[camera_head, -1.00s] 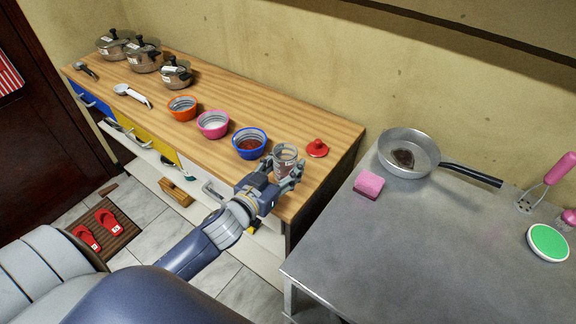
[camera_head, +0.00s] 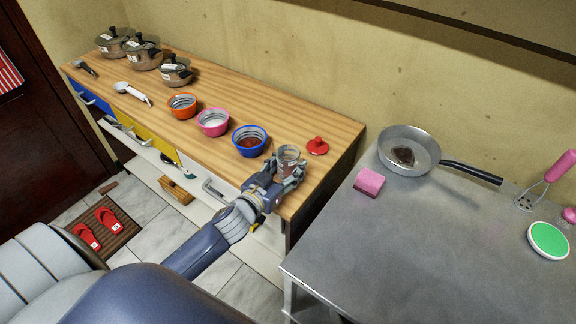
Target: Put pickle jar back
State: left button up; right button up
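A clear glass jar (camera_head: 289,155) with reddish-brown contents is upright at the near right end of the wooden counter (camera_head: 215,152). My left gripper (camera_head: 286,174) has its fingers around the jar's lower part and looks closed on it. The fingers hide the jar's base, so I cannot tell whether it touches the counter. A red lid with a knob (camera_head: 317,146) lies on the counter just right of the jar, apart from it. My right gripper is not in view.
Blue (camera_head: 249,141), pink (camera_head: 213,123) and orange (camera_head: 182,106) bowls stand left of the jar. Pots (camera_head: 145,55) stand at the far left. A metal table (camera_head: 430,240) at right holds a pan (camera_head: 408,151) and a pink sponge (camera_head: 369,181). A gap separates counter and table.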

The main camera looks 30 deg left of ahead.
pick_arm(q)
jog(key=shift+o, duration=1.3)
jog(key=shift+s+r, duration=0.1)
jog(key=shift+s, duration=0.05)
jog(key=s+r, duration=0.2)
jog(key=s, duration=0.9)
jog(key=shift+s+a+b, duration=0.3)
jog(key=shift+a+b, duration=0.05)
jog(key=shift+a, duration=0.05)
